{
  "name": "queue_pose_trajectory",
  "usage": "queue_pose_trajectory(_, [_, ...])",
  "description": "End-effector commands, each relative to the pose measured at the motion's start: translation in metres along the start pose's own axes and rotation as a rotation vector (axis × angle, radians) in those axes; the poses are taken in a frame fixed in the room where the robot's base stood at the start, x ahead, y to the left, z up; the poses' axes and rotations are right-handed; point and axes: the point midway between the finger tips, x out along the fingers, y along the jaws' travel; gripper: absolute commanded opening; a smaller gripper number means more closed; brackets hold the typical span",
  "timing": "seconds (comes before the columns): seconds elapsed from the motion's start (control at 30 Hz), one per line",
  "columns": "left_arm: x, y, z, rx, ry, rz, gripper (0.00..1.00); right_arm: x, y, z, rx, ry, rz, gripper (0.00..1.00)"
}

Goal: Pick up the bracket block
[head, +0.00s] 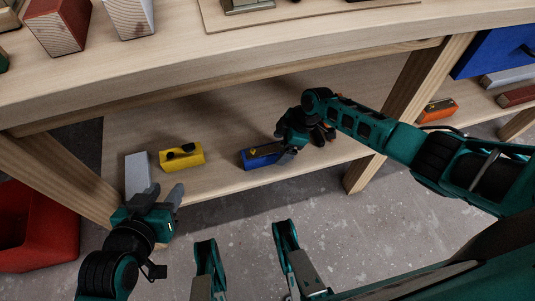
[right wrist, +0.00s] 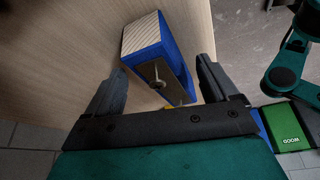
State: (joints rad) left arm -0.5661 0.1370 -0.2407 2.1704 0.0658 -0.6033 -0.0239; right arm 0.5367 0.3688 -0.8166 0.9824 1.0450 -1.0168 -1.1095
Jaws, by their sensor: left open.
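A blue block (head: 258,158) with a metal bracket-like plate on it lies on the lower shelf (head: 225,177) in the head view. In the right wrist view the blue block (right wrist: 150,45) shows a pale ribbed end and the metal plate with a round fitting. My right gripper (right wrist: 162,66) is open, with its fingers on either side of the block and visible gaps. In the head view my right gripper (head: 287,150) is at the block's right end and partly hides it. My left gripper (head: 165,190) is open at the shelf's left front edge, beside a light grey block (head: 138,170).
A yellow block (head: 181,156) with dark fittings lies between the grey and blue blocks. An orange block (head: 438,110) lies far right. A table top (head: 250,65) overhangs the shelf, with wooden legs (head: 395,110) at the sides. A red bin (head: 40,225) stands at left.

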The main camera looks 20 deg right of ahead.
Motion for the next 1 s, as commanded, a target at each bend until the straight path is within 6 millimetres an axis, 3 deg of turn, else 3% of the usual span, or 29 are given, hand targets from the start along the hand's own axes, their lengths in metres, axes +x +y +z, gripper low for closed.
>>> queue_pose_trajectory(0.07, [0.0001, -0.0002, -0.0004, 0.000, 0.001, -0.001, 0.43, -0.0001, -0.0001, 0.0002, 0.000, 0.000, 0.000, 0.79])
queue_pose_trajectory(0.8, [0.0007, -0.0022, 0.0014, -0.001, 0.000, -0.005, 0.43, -0.0003, -0.0001, -0.0001, 0.001, 0.001, 0.000, 0.10])
queue_pose_trajectory(1.0, [0.0002, -0.0020, 0.0028, -0.002, -0.003, -0.005, 0.43, -0.0003, -0.0003, -0.0001, 0.001, 0.000, 0.000, 0.09])
